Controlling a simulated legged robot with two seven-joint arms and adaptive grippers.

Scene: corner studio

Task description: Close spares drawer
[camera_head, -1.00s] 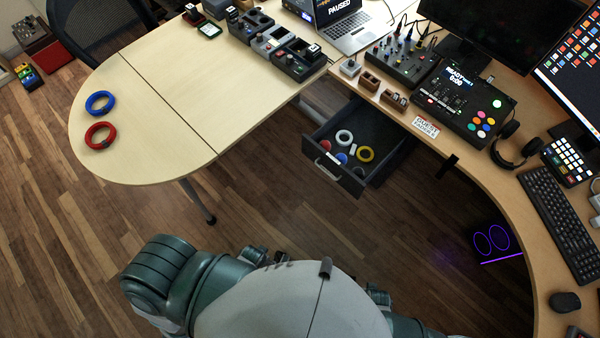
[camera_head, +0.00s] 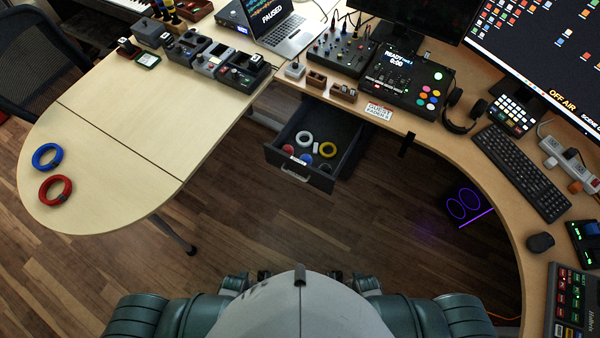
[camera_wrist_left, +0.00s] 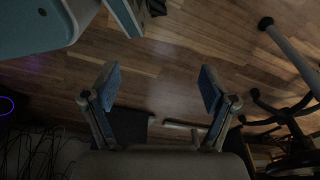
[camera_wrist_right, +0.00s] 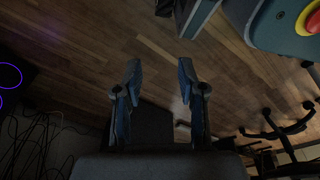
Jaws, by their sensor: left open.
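The spares drawer (camera_head: 272,158) stands pulled out under the desk in the head view, with its handle (camera_head: 295,173) on the near front face. Inside lie white, yellow, red and blue rings or rolls. My left gripper (camera_wrist_left: 155,88) is open and empty in the left wrist view, above the wood floor. My right gripper (camera_wrist_right: 158,75) has its fingers apart and nothing between them in the right wrist view. Neither gripper shows in the head view, so their distance to the drawer is hidden.
The curved desk (camera_head: 505,190) carries a laptop (camera_head: 275,25), a mixer (camera_head: 340,50), a button console (camera_head: 408,83) and a keyboard (camera_head: 520,172). The table (camera_head: 110,150) at left holds a blue ring (camera_head: 47,156) and a red ring (camera_head: 55,190). The floor before the drawer is clear.

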